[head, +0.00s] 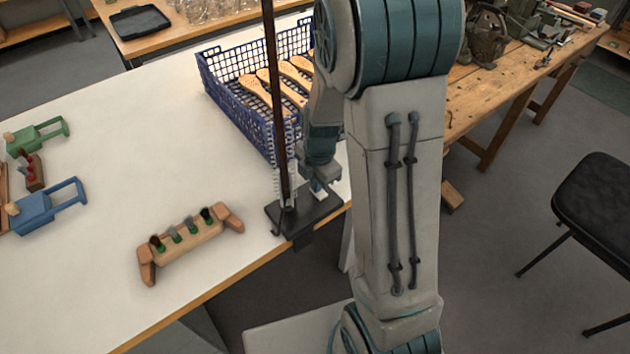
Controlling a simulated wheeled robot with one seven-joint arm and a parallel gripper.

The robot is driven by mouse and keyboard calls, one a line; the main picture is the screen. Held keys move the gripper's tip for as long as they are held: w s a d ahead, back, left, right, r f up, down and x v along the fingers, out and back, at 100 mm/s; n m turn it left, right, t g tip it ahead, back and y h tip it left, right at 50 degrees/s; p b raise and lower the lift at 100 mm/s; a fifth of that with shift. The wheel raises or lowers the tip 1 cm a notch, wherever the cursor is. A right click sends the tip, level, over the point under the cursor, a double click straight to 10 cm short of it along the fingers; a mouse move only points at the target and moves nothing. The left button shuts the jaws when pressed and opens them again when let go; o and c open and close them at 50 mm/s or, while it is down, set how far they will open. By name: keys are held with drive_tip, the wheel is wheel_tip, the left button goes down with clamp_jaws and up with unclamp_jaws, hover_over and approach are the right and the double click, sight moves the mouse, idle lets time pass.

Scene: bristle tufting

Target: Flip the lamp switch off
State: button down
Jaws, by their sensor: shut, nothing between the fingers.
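The lamp shows as a dark flat base (303,212) at the front edge of the white table, with a tall dark pole (275,95) rising out of the top of the picture. The lamp's head is out of view. A small pale and blue piece (318,187) sits on the right part of the base, apparently the switch; its position is too small to tell. My gripper (321,176) is shut and empty, pointing down just above that piece. I cannot tell whether it touches it. My arm hides what lies behind it.
A blue basket (225,88) with wooden brush handles stands behind the pole, close to my gripper. A wooden holder with bristle tufts (190,242) lies to the left. Green (38,137) and blue (47,206) tools lie at the far left. The table's middle is clear.

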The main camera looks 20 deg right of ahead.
sight(321, 194)
drive_tip(key=shift+s+d+f, duration=0.1)
drive_tip(key=shift+s+d, duration=0.05)
drive_tip(key=shift+s, duration=0.55)
drive_tip(key=shift+r, duration=0.4)
wheel_tip(321, 194, up, 13)
drive_tip(key=p, duration=0.2)
drive_tip(key=shift+s+d+r, duration=0.15)
drive_tip(key=shift+s, duration=0.2)
drive_tip(key=shift+r+p, duration=0.1)
drive_tip(key=shift+p, duration=0.25)
drive_tip(key=p, duration=0.3)
drive_tip(key=shift+w+r, duration=0.2)
drive_tip(key=shift+w, duration=0.15)
